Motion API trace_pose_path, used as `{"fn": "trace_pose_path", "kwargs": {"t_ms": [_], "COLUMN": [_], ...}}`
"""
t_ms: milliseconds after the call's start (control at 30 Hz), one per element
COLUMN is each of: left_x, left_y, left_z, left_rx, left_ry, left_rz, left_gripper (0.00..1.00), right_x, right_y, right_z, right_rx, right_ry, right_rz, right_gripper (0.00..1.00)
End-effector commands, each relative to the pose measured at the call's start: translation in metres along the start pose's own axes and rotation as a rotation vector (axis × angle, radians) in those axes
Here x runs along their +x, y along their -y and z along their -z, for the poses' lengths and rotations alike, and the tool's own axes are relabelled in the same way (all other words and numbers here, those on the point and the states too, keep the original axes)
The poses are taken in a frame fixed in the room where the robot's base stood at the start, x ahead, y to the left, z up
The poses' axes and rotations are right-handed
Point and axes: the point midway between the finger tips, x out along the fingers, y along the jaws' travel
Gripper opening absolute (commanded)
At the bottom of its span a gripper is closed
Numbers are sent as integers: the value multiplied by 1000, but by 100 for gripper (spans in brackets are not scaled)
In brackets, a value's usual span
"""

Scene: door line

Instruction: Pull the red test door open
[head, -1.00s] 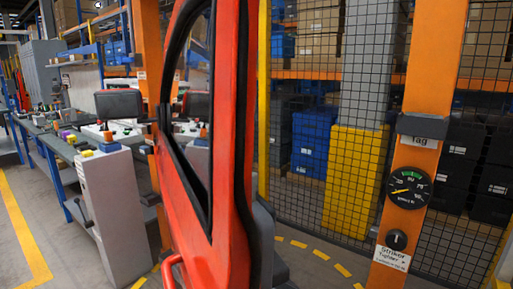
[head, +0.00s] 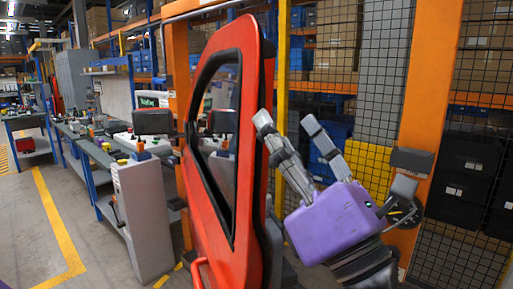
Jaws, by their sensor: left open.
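The red test door (head: 255,70) stands upright in the middle of the head view, seen at an angle with its window and dark-lined right edge showing. A red pull handle (head: 198,270) is low on its face, partly cut off by the bottom of the picture. My left gripper (head: 286,122), with a purple body and grey fingers, is right of the door's edge. Its fingers point up and are spread apart with nothing between them. The left fingertip overlaps the door's edge in the picture; I cannot tell whether it touches. My right gripper is not in view.
Orange posts stand left (head: 177,65) and right (head: 430,90) of the door. Mesh fencing and shelves lie behind. A grey pedestal (head: 143,215) and workbench stand left. The floor at lower left is clear.

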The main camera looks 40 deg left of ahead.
Motion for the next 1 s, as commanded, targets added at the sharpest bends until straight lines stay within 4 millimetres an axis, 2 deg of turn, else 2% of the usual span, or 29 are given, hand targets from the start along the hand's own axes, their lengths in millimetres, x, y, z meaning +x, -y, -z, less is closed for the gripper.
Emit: {"fn": "trace_pose_path", "kwargs": {"t_ms": [33,100,333,433,533,800,1000], "left_x": [11,12,-8,-12,-8,28,44], "left_y": [-9,-2,28,35,39,55,65], "left_z": [5,20,45,49,53,71,82], "left_rx": [-129,-246,-430,-452,-454,-452,-451], "left_ry": [-116,-253,-521,-566,-574,-572,-572], "left_rz": [32,99,274,309,315,311,313], "left_gripper": [59,59,59,59,59,59,59], "right_x": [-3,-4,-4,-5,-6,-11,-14], "right_y": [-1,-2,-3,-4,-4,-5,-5], "right_z": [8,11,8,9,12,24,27], "right_rx": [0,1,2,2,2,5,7], "right_ry": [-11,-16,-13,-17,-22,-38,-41], "right_rz": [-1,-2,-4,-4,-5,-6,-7], "right_gripper": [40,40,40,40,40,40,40]}}
